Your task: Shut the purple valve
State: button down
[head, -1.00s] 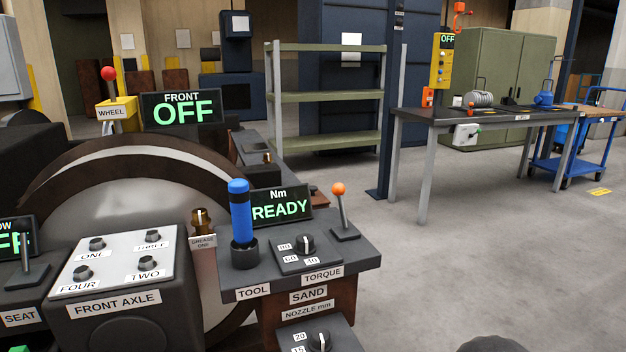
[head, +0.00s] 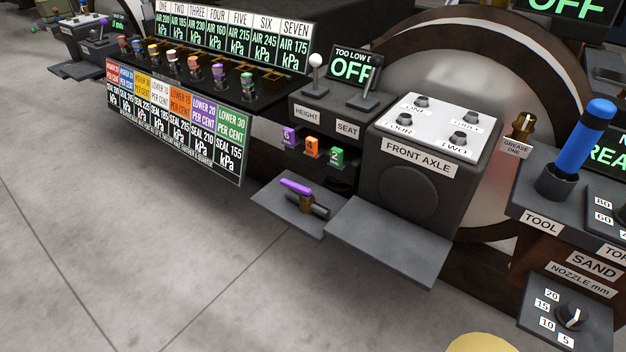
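A valve with a purple lever (head: 296,187) sits on a small grey shelf (head: 270,208) in the middle of the head view. Its body is brass with a dark pipe stub, and the lever looks roughly in line with the stub. Another purple-topped valve (head: 220,74) stands in the row of coloured valves on the dark rack to the upper left; its setting is too small to tell. My gripper is not in view.
A chart board (head: 178,125) hangs below the valve row. Numbered purple, orange and green tags (head: 312,147) sit above the shelf. The front axle box (head: 425,180) and a lower grey plate (head: 388,240) stand to the right. The floor (head: 130,270) at lower left is clear.

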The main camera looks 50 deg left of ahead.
aim_at(306, 194)
jog(key=u, duration=2.2)
jog(key=i+l+u, duration=0.1)
jog(key=i, duration=0.35)
jog(key=i+l, duration=0.15)
jog(key=i, duration=0.3)
jog(key=u, duration=0.05)
